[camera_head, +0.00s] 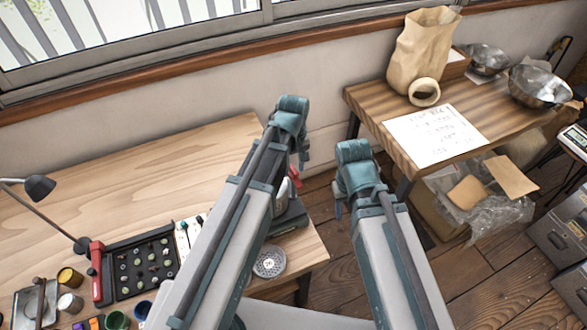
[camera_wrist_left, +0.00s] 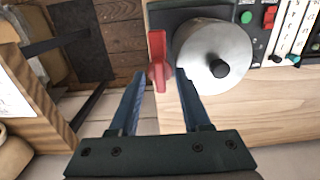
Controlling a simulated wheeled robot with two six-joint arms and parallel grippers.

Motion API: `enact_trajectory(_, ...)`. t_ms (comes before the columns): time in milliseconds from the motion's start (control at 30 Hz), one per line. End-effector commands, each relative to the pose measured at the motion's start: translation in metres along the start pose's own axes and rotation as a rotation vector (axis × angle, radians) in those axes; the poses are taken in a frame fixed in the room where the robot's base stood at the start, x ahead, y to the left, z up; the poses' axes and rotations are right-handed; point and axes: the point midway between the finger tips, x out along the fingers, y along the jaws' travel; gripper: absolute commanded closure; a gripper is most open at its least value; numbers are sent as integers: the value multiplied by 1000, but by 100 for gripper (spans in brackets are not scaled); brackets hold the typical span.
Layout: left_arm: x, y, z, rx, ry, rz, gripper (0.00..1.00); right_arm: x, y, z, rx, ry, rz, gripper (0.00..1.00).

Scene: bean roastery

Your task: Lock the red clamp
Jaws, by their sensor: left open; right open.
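The red clamp (camera_wrist_left: 157,58) shows in the left wrist view as an upright red lever beside a round metal drum with a black knob (camera_wrist_left: 213,58). A little of its red (camera_head: 295,172) shows in the head view at the table's right end; my left arm hides most of the machine. My left gripper (camera_wrist_left: 161,78) is open, and the lever's lower end appears between its fingertips; I cannot tell whether they touch. In the head view the left gripper (camera_head: 303,158) is above the table's end. My right gripper (camera_head: 339,208) is open, apart from the clamp over the floor gap.
The wooden table (camera_head: 130,180) holds a black sample tray (camera_head: 140,265), a lamp (camera_head: 40,188), a perforated disc (camera_head: 269,262) and several small jars. A second table (camera_head: 365,98) at right bears a paper bag (camera_head: 420,50) and metal bowls. Floor lies between the tables.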

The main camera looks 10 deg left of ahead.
Motion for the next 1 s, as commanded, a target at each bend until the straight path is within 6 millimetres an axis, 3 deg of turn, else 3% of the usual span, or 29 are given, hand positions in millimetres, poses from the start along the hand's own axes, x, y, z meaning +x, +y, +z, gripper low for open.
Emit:
enact_trajectory(100, 0, 0, 0, 0, 0, 0, 56, 0, 0, 0, 0, 0, 0, 50)
enact_trajectory(300, 0, 0, 0, 0, 0, 0, 92, 0, 0, 0, 0, 0, 0, 50)
enact_trajectory(367, 0, 0, 0, 0, 0, 0, 100, 0, 0, 0, 0, 0, 0, 50)
enact_trajectory(767, 0, 0, 0, 16, 0, 0, 100, 0, 0, 0, 0, 0, 0, 50)
enact_trajectory(1000, 0, 0, 0, 131, 0, 0, 100, 0, 0, 0, 0, 0, 0, 50)
